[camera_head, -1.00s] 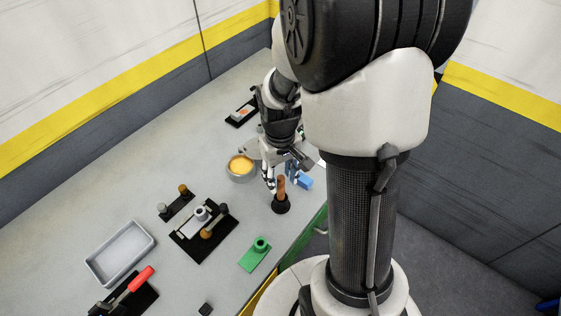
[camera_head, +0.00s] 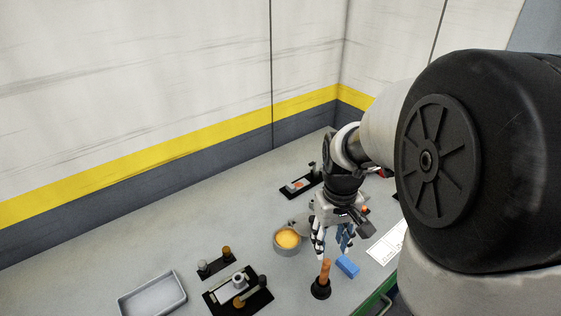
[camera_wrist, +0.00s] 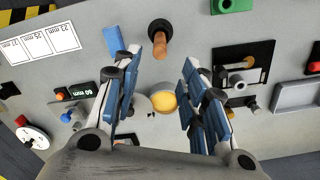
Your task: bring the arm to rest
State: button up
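My gripper (camera_head: 332,243) hangs over the grey table, fingers pointing down. In the wrist view the two blue-padded fingers of my gripper (camera_wrist: 160,85) are spread apart with nothing between them but the table and objects below. A plunger-like tool with a brown handle (camera_head: 326,272) stands upright on a black base just in front of the gripper. A blue block (camera_head: 347,267) lies beside it. A grey bowl with yellow contents (camera_head: 288,241) stands left of the gripper and also shows in the wrist view (camera_wrist: 163,101).
A grey tray (camera_head: 153,297) and black fixture boards (camera_head: 238,294) lie at the front left. Another black fixture (camera_head: 301,186) is behind the gripper. A white card (camera_head: 388,243) lies at the right. Walls close off the back. The left part of the table is clear.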

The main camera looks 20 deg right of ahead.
jog(key=shift+r, duration=0.1)
jog(key=s+a+r+t, duration=0.4)
jog(key=s+a+r, duration=0.6)
jog(key=s, duration=0.3)
jog(key=shift+s+a+r+n+t, duration=0.3)
jog(key=shift+r+n, duration=0.1)
jog(key=shift+r, duration=0.15)
dwell(0.4)
